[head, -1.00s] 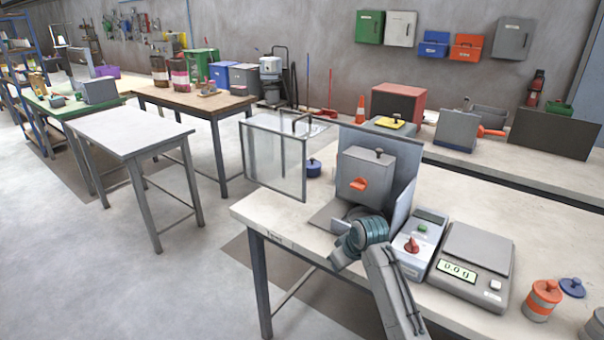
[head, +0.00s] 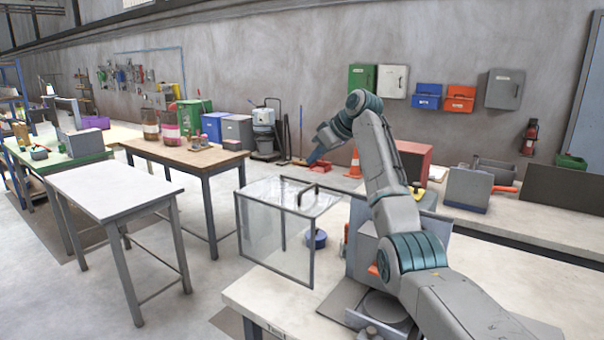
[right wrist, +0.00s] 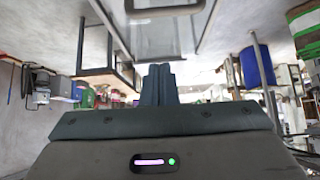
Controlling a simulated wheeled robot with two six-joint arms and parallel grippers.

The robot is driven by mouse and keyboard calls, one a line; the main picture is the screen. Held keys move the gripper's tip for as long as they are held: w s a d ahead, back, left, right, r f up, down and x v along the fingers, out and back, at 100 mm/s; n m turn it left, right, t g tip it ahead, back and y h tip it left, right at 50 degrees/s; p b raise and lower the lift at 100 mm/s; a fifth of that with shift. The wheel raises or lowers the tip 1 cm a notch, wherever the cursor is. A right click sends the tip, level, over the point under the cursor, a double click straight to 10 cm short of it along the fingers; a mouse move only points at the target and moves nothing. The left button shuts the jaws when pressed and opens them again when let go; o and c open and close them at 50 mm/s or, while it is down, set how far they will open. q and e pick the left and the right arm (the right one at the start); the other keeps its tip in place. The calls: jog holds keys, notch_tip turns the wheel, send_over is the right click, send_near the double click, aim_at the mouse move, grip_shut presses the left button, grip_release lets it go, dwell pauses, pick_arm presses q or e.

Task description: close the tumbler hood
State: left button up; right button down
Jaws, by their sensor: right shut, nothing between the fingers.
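The clear tumbler hood (head: 273,238), a see-through box with grey edges and a black handle (head: 318,189), stands out at the left of the tumbler, open. The tumbler's grey housing (head: 364,250) and round base (head: 384,307) are partly hidden behind my right arm, with a bit of orange knob showing. My right gripper (head: 314,157) is shut and empty, raised above and behind the handle in the head view, apart from it. In the right wrist view the shut fingers (right wrist: 158,84) point toward the hood's frame and handle (right wrist: 165,9). My left gripper is not in view.
The bench (head: 262,300) carries the tumbler, and a blue-lidded jar (head: 316,239) shows behind the hood. A white table (head: 115,180) stands to the left with clear floor between. A back bench (head: 540,215) holds a red box (head: 412,160) and other items.

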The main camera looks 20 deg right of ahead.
jog(key=a+f+p, duration=0.1)
jog(key=w+a+f, duration=0.1)
jog(key=f+p, duration=0.1)
jog(key=shift+w+a+p, duration=0.25)
jog(key=shift+a+p, duration=0.1)
jog(key=shift+a, duration=0.05)
jog(key=p+x, duration=0.1)
jog(key=x, duration=0.2)
jog(key=shift+w+d+f, duration=0.1)
jog(key=shift+w, duration=0.15)
jog(key=shift+d+f+p, duration=0.1)
jog(key=shift+f+p, duration=0.2)
jog(key=shift+f, duration=0.1)
jog(key=shift+s+d, duration=0.15)
jog(key=shift+s, duration=0.25)
jog(key=shift+s+d, duration=0.2)
jog(key=shift+s, duration=0.05)
jog(key=shift+s+d+f+p, duration=0.3)
jog(key=shift+s+d+p, duration=0.3)
jog(key=shift+s+p, duration=0.15)
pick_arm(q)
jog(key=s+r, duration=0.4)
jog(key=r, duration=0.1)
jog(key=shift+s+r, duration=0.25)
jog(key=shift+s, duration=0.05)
pick_arm(e)
jog(key=shift+s, duration=0.1)
